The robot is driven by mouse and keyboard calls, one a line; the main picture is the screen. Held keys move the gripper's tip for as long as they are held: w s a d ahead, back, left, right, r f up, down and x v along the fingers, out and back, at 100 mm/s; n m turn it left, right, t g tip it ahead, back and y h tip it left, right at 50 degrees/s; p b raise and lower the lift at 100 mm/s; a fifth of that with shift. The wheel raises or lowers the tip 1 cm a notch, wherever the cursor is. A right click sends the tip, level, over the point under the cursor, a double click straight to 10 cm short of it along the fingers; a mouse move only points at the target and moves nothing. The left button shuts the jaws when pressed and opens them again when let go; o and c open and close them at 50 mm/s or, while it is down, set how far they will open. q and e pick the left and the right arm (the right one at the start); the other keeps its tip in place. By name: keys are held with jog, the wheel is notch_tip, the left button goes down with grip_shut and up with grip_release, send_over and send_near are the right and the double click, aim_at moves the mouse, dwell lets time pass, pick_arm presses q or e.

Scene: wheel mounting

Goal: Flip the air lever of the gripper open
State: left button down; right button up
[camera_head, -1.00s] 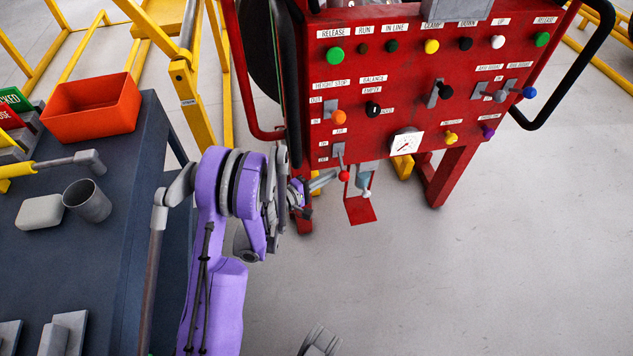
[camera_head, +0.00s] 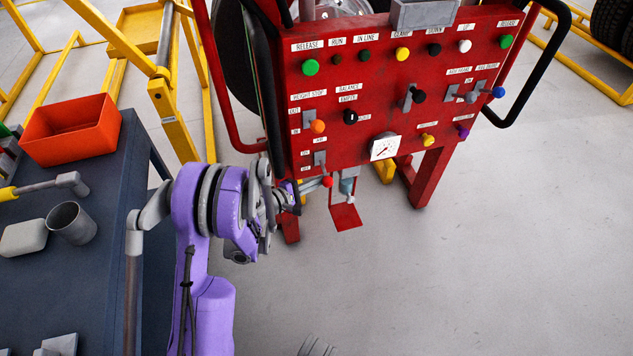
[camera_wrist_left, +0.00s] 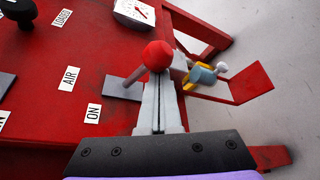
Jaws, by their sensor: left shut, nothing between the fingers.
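The air lever (camera_head: 328,182) has a red ball knob and sits at the lower left of the red control panel (camera_head: 378,95). In the left wrist view its knob (camera_wrist_left: 157,56) is at the fingertips, and its stem runs to a grey plate beside the AIR and ON labels. My left gripper (camera_head: 313,184) is shut and empty, with its grey fingers (camera_wrist_left: 160,88) pointing at the knob. The knob covers the very tips, so I cannot tell whether they touch it. Grey prongs at the bottom edge of the head view may be my right gripper (camera_head: 317,345).
Other knobs and a white gauge (camera_head: 384,146) are on the panel. A red pedal (camera_head: 345,217) hangs below it. A dark table (camera_head: 105,230) with an orange bin (camera_head: 70,130) and a grey cup (camera_head: 72,223) is at left. The floor at right is clear.

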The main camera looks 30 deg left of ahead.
pick_arm(q)
jog(key=shift+d+r, duration=0.1)
jog(key=shift+r, duration=0.2)
jog(key=shift+s, duration=0.15)
jog(key=p+v, duration=0.1)
jog(key=v, duration=0.9)
jog(key=shift+s, duration=0.25)
